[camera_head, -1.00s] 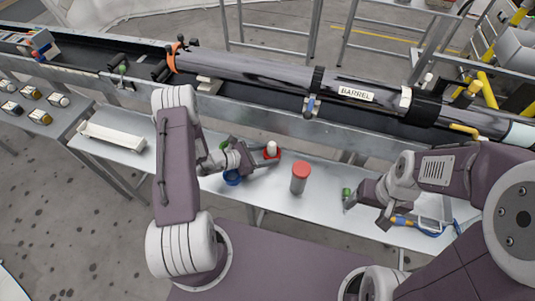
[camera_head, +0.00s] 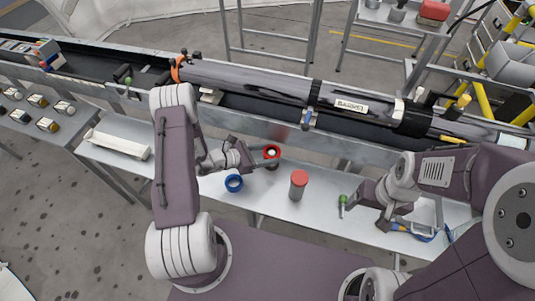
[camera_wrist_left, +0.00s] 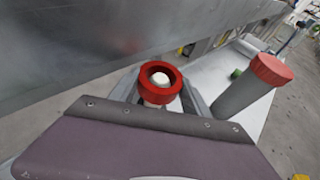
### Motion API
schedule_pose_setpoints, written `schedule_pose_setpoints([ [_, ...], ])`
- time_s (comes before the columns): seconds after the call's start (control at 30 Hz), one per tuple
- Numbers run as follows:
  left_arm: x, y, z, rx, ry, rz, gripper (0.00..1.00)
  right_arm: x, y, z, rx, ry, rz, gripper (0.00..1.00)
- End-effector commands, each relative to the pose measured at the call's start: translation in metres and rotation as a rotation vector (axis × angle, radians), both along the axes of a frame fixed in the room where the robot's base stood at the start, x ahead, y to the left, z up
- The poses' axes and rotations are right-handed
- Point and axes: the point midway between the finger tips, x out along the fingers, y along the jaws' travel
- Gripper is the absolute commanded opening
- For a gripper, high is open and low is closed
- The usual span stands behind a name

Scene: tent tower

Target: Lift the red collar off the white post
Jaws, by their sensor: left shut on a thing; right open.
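The red collar (camera_head: 272,152) is a ring held at the tips of my left gripper (camera_head: 262,155), which is shut on it. In the left wrist view the red collar (camera_wrist_left: 160,83) is near the middle, with the rounded top of the white post (camera_wrist_left: 160,78) showing inside its opening. The rest of the post is mostly hidden by the collar and gripper. I cannot tell whether the collar is still around the post or just above its top. My right gripper (camera_head: 367,209) is open and empty, off to the right over the table.
A blue ring (camera_head: 234,183) lies left of the post. A grey cylinder with a red top (camera_head: 299,186) stands right of it. A green-topped item (camera_head: 343,199) is beside my right gripper. The long barrel (camera_head: 270,85) runs behind the narrow table (camera_head: 215,187).

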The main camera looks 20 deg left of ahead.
Motion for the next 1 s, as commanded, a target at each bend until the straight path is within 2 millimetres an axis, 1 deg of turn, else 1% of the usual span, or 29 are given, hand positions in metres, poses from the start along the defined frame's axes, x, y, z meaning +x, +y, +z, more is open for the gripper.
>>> schedule_pose_setpoints([
  [0.03, 0.000, 0.000, 0.006, -0.001, -0.001, 0.000, 0.13, 0.000, 0.000, 0.005, 0.000, 0.000, 0.000, 0.77],
  [0.6, 0.000, 0.000, 0.041, 0.000, -0.001, 0.000, 0.13, 0.000, 0.000, 0.033, 0.000, 0.000, 0.000, 0.77],
  [0.9, 0.000, 0.000, 0.040, 0.000, -0.001, 0.002, 0.13, 0.000, 0.000, 0.031, 0.000, 0.000, 0.000, 0.77],
  [0.97, 0.002, 0.001, 0.038, 0.000, -0.001, 0.017, 0.13, 0.000, 0.000, 0.026, 0.000, 0.000, 0.000, 0.77],
  [1.0, 0.005, 0.002, 0.037, -0.001, -0.002, 0.037, 0.13, 0.000, 0.000, 0.020, 0.000, 0.000, 0.000, 0.77],
])
